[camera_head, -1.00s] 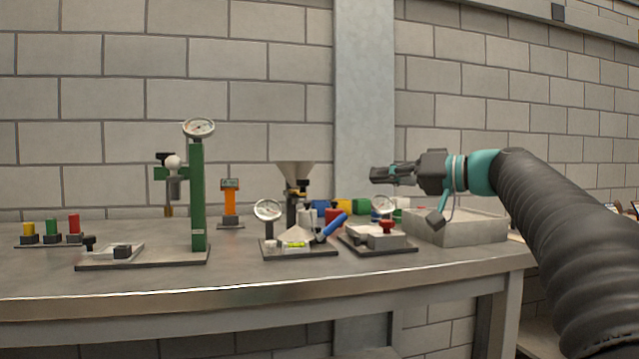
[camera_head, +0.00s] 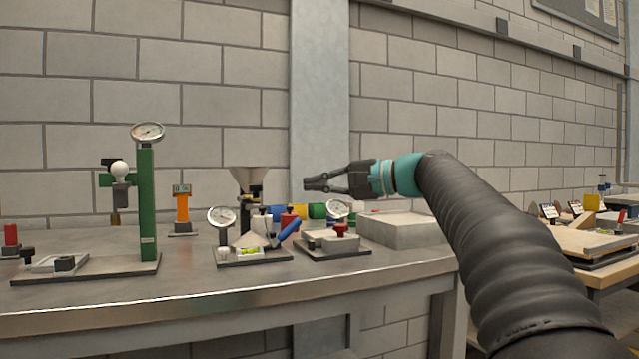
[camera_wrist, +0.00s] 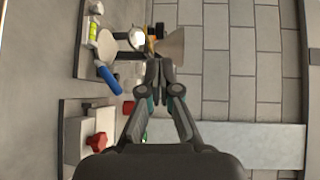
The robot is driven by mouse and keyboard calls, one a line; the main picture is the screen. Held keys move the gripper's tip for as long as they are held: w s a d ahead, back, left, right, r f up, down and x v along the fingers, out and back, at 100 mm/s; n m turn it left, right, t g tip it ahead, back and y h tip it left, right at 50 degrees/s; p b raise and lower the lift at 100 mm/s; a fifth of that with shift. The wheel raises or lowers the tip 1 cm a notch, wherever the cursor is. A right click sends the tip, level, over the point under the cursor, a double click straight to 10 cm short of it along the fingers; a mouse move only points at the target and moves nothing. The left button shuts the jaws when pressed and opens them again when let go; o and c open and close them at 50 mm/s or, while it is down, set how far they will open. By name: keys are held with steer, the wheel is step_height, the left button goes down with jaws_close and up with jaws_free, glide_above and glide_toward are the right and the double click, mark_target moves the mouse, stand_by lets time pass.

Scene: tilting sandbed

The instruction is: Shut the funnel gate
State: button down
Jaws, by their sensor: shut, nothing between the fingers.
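The funnel (camera_head: 247,180) is a grey-beige cone held on a dark stand at the back of the middle rig on the bench. Dark and yellow parts sit just below its mouth, but the gate's position is too small to tell. In the wrist view the funnel (camera_wrist: 172,46) shows near the top, beyond the fingertips, with a black and yellow part (camera_wrist: 155,31) beside it. My gripper (camera_head: 306,184) is shut and empty, to the right of the funnel in the head view and apart from it. It also shows shut in the wrist view (camera_wrist: 158,64).
A dial gauge (camera_head: 221,216), a blue-handled tool (camera_head: 290,228) and a spirit level (camera_head: 249,252) are on the funnel's rig. A red-knobbed block (camera_head: 340,232) and a grey sand tray (camera_head: 405,231) stand to the right. A green gauge column (camera_head: 147,205) stands left.

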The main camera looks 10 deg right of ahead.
mark_target(261, 188)
steer(key=x, duration=1)
steer(key=shift+p, duration=0.4)
steer(key=shift+r, duration=0.1)
steer(key=w+p, duration=0.2)
steer(key=shift+w+a, duration=0.25)
steer(key=shift+a, duration=0.1)
steer(key=shift+d, duration=0.15)
